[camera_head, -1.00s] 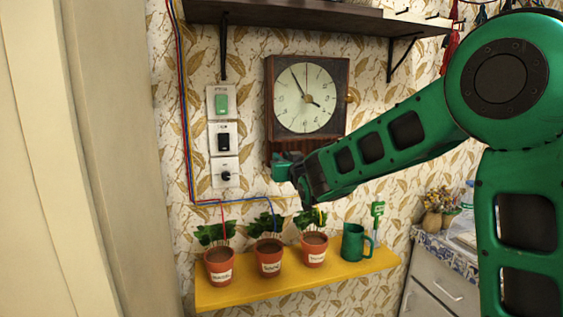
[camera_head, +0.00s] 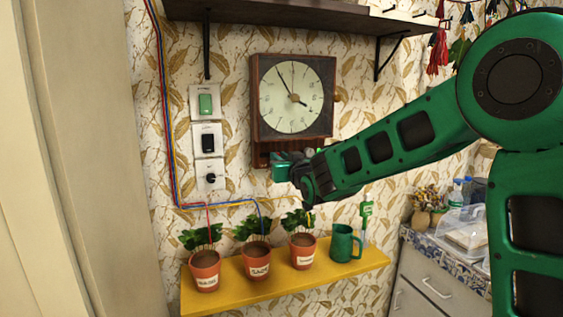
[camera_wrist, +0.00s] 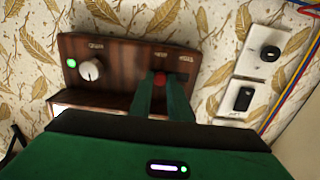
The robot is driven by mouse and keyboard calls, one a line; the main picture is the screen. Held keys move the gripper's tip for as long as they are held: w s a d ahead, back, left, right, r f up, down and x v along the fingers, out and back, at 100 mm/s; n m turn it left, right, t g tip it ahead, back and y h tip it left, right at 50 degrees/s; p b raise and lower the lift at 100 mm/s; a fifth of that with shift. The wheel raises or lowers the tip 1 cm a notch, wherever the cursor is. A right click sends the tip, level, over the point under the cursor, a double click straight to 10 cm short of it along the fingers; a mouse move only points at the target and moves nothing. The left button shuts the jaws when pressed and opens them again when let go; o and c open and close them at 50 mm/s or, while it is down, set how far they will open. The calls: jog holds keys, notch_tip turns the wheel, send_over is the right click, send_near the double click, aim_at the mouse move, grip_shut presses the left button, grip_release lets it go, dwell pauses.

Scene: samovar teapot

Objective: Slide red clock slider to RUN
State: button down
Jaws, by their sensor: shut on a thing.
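The wooden wall clock (camera_head: 257,85) has a control strip along its bottom edge. The wrist view shows this strip (camera_wrist: 115,75) upside down, with a white knob (camera_wrist: 91,69), a lit green lamp (camera_wrist: 71,63) and a small red slider (camera_wrist: 159,78). Small labels stand by the slider; I cannot read them surely. My gripper (camera_wrist: 163,83) is at the strip, its two green fingers shut around the red slider, which is partly hidden between the tips. In the head view my gripper (camera_head: 285,159) lies just below the clock and covers part of the strip.
Three wall switches, green (camera_head: 206,104), black (camera_head: 208,143) and rotary (camera_head: 210,178), are left of the clock. Below, a yellow shelf (camera_head: 230,300) holds potted plants and a green mug (camera_head: 342,243). A dark shelf (camera_head: 270,22) is above.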

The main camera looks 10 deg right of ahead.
jog(key=c, duration=1.7)
grip_release()
jog(key=shift+d, duration=0.45)
jog(key=shift+o, duration=0.2)
jog(key=shift+a, duration=0.1)
jog(key=shift+a, duration=0.1)
jog(key=v, duration=1)
jog(key=shift+s, duration=0.25)
jog(key=shift+d+f, duration=0.15)
jog(key=shift+d, duration=0.1)
